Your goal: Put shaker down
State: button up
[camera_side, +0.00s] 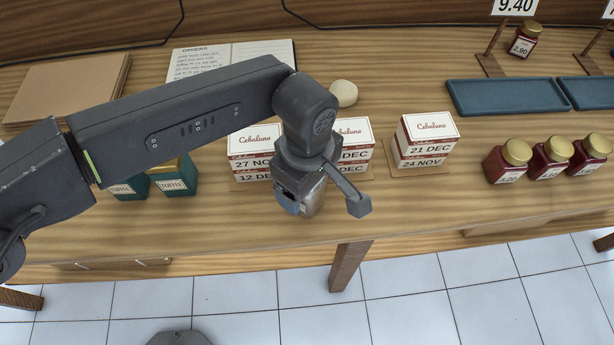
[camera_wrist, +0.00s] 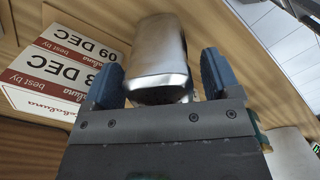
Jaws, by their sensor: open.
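The shaker (camera_side: 313,199) is a silvery metal cylinder near the front edge of the table (camera_side: 430,215), mostly hidden by my gripper in the side view. In the wrist view the shaker (camera_wrist: 158,48) lies between the two blue finger pads of my gripper (camera_wrist: 160,72). The jaws are open, with a pad on either side of it. A narrow gap shows beside the pads. My gripper hides where the shaker's base meets the table, so contact is not clear.
White-and-red Cebaluna boxes (camera_side: 425,142) stand in stacks behind and beside my gripper; some show in the wrist view (camera_wrist: 62,65). Jam jars (camera_side: 507,160) and a blue tray (camera_side: 505,96) are at right. A dough ball (camera_side: 344,93) sits behind.

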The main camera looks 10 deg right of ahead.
jog(key=shift+w+r, duration=0.1)
jog(key=shift+r, duration=3.95)
jog(key=w+a+r+m+t+h, duration=0.1)
jog(key=w+a+r, duration=0.2)
jog(key=a+r, duration=0.35)
jog(key=w+a+r+m, duration=0.1)
jog(key=w+a+r, duration=0.35)
jog(key=a, duration=0.35)
jog(key=s+a+r+m+t, duration=0.1)
jog(key=a+r, duration=0.2)
jog(key=a, duration=0.4)
jog(key=s+a+r+m, duration=0.1)
jog(key=a+r, duration=0.2)
jog(key=a, duration=0.3)
jog(key=s+a+m+t, duration=0.25)
jog(key=s+a, duration=0.65)
jog(key=a, duration=0.5)
jog(key=s+a+f+m+t+y, duration=0.1)
jog(key=s+a+f+m, duration=0.1)
jog(key=s+a+f, duration=0.4)
jog(key=shift+s+a+f, duration=0.3)
jog(key=shift+s, duration=0.9)
jog(key=shift+m, duration=0.25)
